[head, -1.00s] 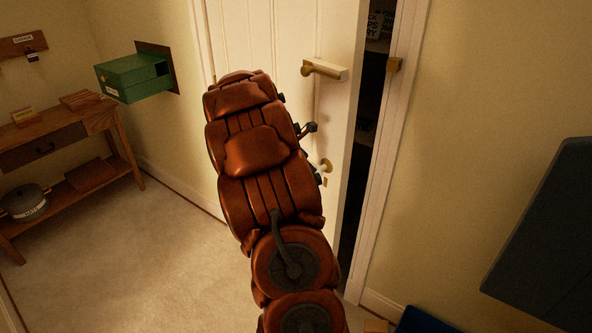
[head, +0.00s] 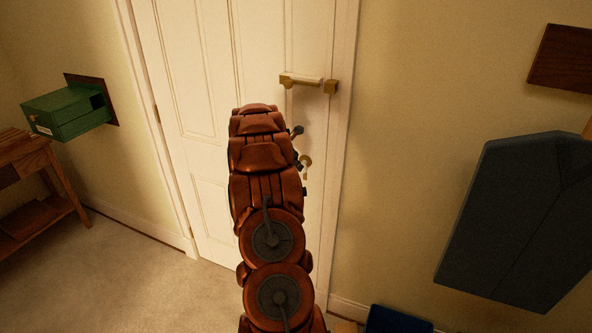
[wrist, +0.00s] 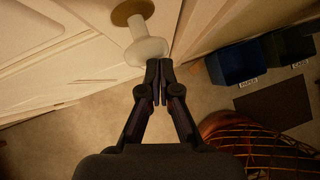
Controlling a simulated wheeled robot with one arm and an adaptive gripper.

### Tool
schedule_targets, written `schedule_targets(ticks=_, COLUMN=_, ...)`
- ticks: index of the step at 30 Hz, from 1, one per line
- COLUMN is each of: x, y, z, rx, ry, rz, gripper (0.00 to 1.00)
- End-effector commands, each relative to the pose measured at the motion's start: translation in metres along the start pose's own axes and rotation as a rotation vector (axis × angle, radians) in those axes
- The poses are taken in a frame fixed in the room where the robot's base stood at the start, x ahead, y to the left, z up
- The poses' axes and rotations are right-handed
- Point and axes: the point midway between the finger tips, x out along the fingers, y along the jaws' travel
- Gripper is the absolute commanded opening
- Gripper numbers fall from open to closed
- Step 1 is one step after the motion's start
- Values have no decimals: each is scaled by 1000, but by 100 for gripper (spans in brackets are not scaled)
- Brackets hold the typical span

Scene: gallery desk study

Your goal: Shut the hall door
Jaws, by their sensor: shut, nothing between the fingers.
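The hall door (head: 203,60) is white and panelled. In the head view it sits flush in its frame (head: 342,130), with no dark gap along the latch edge. A surface bolt (head: 302,80) with brass ends lies level on the door, close to the brass keeper (head: 331,87) on the frame. A pale round knob (wrist: 147,50) on a brass rose shows in the wrist view; in the head view the knob (head: 306,160) is just right of my arm. My gripper (wrist: 159,66) is shut and empty, its fingertips at or very near the knob; contact is unclear.
A green box (head: 68,113) juts from the left wall above a wooden side table (head: 40,170). A dark blue-grey panel (head: 510,215) is at right. Floor left of the door is clear.

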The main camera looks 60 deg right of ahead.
Motion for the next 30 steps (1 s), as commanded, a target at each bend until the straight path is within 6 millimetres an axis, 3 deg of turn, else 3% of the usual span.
schedule_targets(ticks=12, x=14, y=14, z=15, rx=-10, ry=0, rz=11, gripper=0)
schedule_targets(ticks=30, x=18, y=14, z=10, rx=-14, ry=7, rz=8, gripper=0)
